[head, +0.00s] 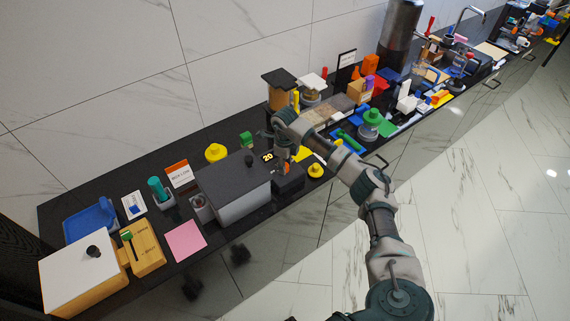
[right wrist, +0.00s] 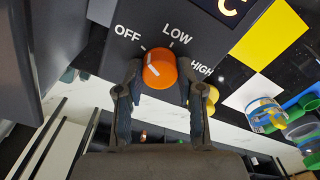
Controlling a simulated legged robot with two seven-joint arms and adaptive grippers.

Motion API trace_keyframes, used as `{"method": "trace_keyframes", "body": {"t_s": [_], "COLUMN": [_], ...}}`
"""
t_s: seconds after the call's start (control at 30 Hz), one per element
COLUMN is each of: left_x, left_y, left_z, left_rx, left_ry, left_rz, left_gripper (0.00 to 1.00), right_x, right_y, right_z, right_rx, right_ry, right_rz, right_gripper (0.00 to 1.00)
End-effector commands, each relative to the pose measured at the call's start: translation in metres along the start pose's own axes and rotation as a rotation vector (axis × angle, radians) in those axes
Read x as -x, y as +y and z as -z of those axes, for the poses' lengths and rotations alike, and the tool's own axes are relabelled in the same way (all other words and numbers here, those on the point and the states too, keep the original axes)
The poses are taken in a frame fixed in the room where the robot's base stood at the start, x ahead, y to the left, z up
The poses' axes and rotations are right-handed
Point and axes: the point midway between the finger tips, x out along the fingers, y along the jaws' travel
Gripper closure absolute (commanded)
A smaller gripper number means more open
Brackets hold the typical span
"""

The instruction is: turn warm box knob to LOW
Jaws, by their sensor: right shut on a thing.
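The orange warm box knob (right wrist: 161,68) sits on a dark panel marked OFF, LOW and HIGH in the right wrist view. Its white mark lies on the upper-left side, nearer the OFF tick than the LOW tick. My right gripper (right wrist: 161,84) is shut on the knob, one finger on each side. In the head view the right gripper (head: 284,142) is over the dark control unit (head: 289,181) with the lit orange display, and my arm partly hides the knob. My left gripper is in neither view.
A grey lidded box (head: 237,203) stands directly left of the control unit. A small yellow object (head: 316,170) sits close to its right. A green block (head: 246,139) is behind. Several kitchen things crowd the counter to the right; the floor in front is clear.

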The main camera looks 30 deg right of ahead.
Motion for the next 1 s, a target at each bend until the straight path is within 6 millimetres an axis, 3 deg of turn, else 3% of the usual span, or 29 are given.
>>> {"method": "trace_keyframes", "body": {"t_s": [0.23,1.0], "left_x": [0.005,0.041], "left_y": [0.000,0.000], "left_z": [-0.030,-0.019], "left_rx": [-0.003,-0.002], "left_ry": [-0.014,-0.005], "left_rz": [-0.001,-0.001], "left_gripper": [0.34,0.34], "right_x": [0.004,0.004], "right_y": [-0.001,-0.001], "right_z": [-0.001,-0.002], "right_rx": [-0.197,-0.896], "right_ry": [-0.004,-0.008], "right_rz": [0.004,0.003], "right_gripper": [0.98,0.98]}}
